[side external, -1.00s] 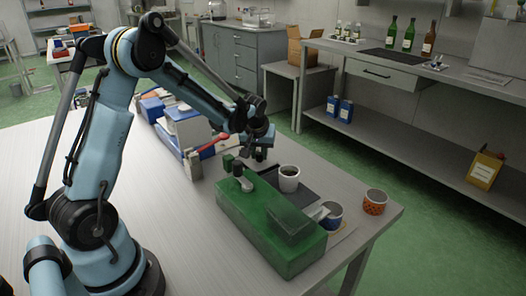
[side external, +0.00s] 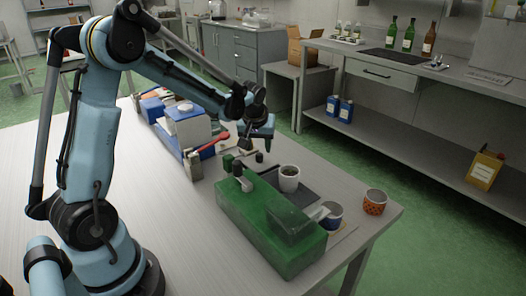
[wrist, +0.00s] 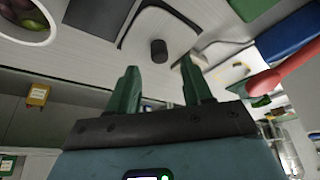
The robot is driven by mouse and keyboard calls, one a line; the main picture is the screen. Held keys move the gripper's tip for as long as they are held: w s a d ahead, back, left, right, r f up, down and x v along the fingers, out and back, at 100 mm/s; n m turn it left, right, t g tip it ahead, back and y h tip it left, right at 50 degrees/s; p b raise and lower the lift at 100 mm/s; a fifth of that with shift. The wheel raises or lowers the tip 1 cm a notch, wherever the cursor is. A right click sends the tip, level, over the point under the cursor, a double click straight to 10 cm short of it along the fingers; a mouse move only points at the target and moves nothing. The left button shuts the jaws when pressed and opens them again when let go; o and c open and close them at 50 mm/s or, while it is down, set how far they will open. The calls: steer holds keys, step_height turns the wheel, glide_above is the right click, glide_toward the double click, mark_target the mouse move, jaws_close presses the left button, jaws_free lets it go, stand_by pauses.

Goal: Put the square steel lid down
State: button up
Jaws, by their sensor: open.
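The square steel lid (wrist: 180,22) lies flat on the work table in the wrist view, with a dark round knob on top and a dark edge. Its knob (side external: 259,157) shows in the side view behind the green machine, which hides much of the plate. My gripper (side external: 258,145) hangs above the lid, apart from it. In the wrist view its two green fingers (wrist: 158,68) stand wide apart with nothing between them, and the knob is beyond their tips.
A long green machine (side external: 265,225) stands in front of the lid. A red handle (side external: 214,143) and a blue-white device (side external: 187,125) are to the left.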

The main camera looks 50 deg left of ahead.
steer(key=v, duration=0.7)
steer(key=s+d+m+t+h, duration=0.1)
steer(key=s+d+m, duration=0.2)
steer(key=s+d, duration=0.1)
steer(key=s+d+r+m+t+h, duration=0.1)
steer(key=s+d+m, duration=0.2)
steer(key=s+d, duration=0.2)
steer(key=s+d+m+t+h, duration=0.1)
steer(key=s+d+m+t, duration=0.1)
steer(key=d, duration=0.4)
steer(key=shift+s+d+r+m, duration=0.1)
steer(key=shift+s+m, duration=0.15)
steer(key=shift+s, duration=0.4)
steer(key=shift+s+d+r+m, duration=0.1)
steer(key=shift+s+m, duration=0.15)
steer(key=shift+s, duration=0.45)
